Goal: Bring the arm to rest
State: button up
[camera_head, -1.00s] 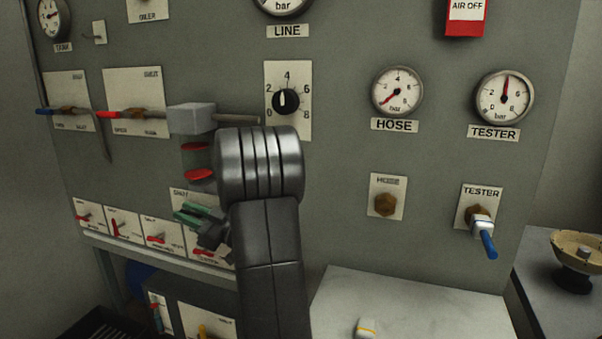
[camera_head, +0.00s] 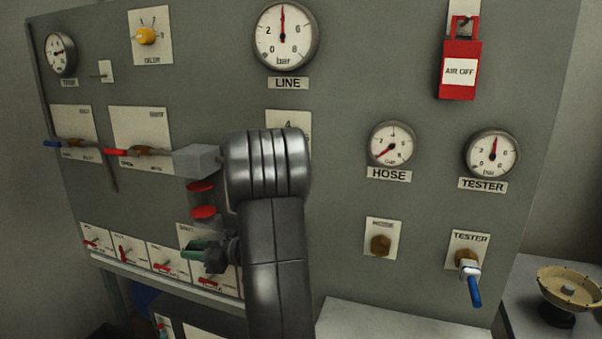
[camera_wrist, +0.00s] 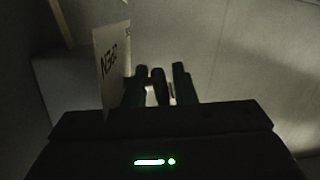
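My gripper (camera_head: 203,250), with green fingers, is in front of the lower left part of the grey panel, beside a pale plate (camera_head: 186,232). In the wrist view its two dark fingers (camera_wrist: 159,88) stand apart. A dark narrow piece lies between them, with a light gap on the right side. What this piece is cannot be told. My dark arm rises in the middle of the head view and hides part of the panel.
A grey block (camera_head: 197,160) with red discs (camera_head: 203,211) below it is close above my gripper. Red-handled switches (camera_head: 162,266) line the panel's lower left. A blue-tipped tester lever (camera_head: 474,288) juts out at right. A beige dish (camera_head: 570,290) stands on the side surface.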

jog(key=h+p, duration=0.2)
jog(key=p, duration=0.1)
jog(key=shift+r+g, duration=0.3)
jog(key=shift+r, duration=0.05)
jog(key=shift+d+h+p, duration=0.3)
jog(key=shift+h+p, duration=0.05)
jog(key=shift+h, duration=0.05)
jog(key=p+v, duration=0.1)
jog(key=v, duration=1.2)
jog(key=shift+f, duration=0.2)
jog(key=shift+s+d, duration=0.1)
